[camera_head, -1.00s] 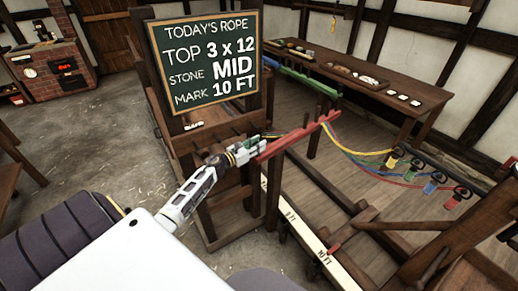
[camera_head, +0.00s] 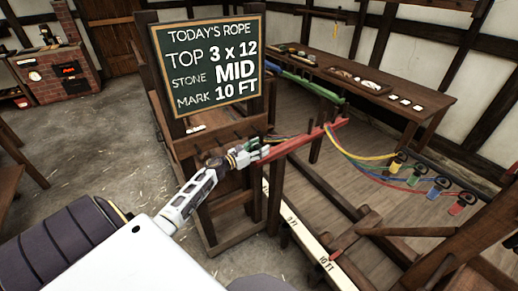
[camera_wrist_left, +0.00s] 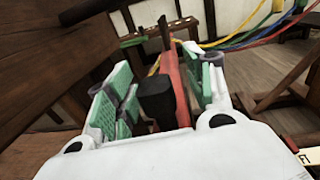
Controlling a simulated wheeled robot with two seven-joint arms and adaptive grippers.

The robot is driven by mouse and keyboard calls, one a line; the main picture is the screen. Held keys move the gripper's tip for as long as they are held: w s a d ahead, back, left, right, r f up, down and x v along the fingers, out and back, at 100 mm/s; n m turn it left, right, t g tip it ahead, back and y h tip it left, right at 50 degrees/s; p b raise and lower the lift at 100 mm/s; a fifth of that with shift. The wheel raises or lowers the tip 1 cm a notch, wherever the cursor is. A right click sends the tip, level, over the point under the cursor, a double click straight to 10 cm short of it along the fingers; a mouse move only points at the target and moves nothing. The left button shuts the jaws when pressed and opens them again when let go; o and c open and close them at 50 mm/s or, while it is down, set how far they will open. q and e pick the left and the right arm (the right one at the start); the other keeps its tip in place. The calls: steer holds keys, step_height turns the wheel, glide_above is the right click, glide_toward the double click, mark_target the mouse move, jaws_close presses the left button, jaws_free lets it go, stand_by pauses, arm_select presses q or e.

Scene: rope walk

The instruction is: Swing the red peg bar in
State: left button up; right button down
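The red peg bar (camera_head: 304,139) sticks out from the wooden frame, with coloured ropes at its far end. My left gripper (camera_head: 262,153) is at the bar's near end. In the left wrist view the red bar (camera_wrist_left: 174,88) and a dark upright peg (camera_wrist_left: 157,101) stand between the green-padded fingers of my left gripper (camera_wrist_left: 163,92). Gaps show between the pads and the peg and bar, so the fingers are apart. The gripper partly hides the bar's near end in the head view. My right gripper is not in view.
A chalkboard (camera_head: 208,65) stands on the frame behind my left gripper. A green bar (camera_head: 312,84) lies behind the red one. Yellow, blue, green and red ropes run to hooks (camera_head: 398,163) at right. A marked floor rail (camera_head: 312,242) and wooden beams (camera_head: 455,245) lie in front.

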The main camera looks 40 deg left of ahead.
arm_select(q)
steer(key=v, duration=1.2)
stand_by(0.8)
stand_by(0.5)
steer(key=s+d+f+n+g+y, duration=0.2)
steer(key=s+f+n, duration=0.45)
steer(key=f, duration=0.65)
steer(key=s+d+f+n+g+y, duration=0.1)
steer(key=s+f+n+g+y, duration=0.15)
steer(key=f+n, duration=0.85)
steer(key=s+d+f+n+g+y, duration=0.2)
steer(key=s+f+n, duration=0.35)
steer(key=f, duration=0.95)
steer(key=s+d+f+n+g, duration=0.3)
steer(key=s+d+f+n, duration=0.1)
steer(key=s, duration=0.6)
steer(key=s+d+f+n+g+h, duration=0.1)
steer(key=s+d+f+n+g, duration=0.2)
steer(key=s+d+f+n, duration=0.2)
steer(key=s+d+f+n+g, duration=0.4)
steer(key=s+d+f, duration=0.4)
steer(key=s, duration=0.8)
step_height(320, 180, down, 3)
steer(key=shift+s+d+f+n, duration=0.1)
steer(key=shift+s+d+n, duration=0.15)
steer(key=shift+s+n, duration=0.15)
steer(key=shift+h, duration=0.25)
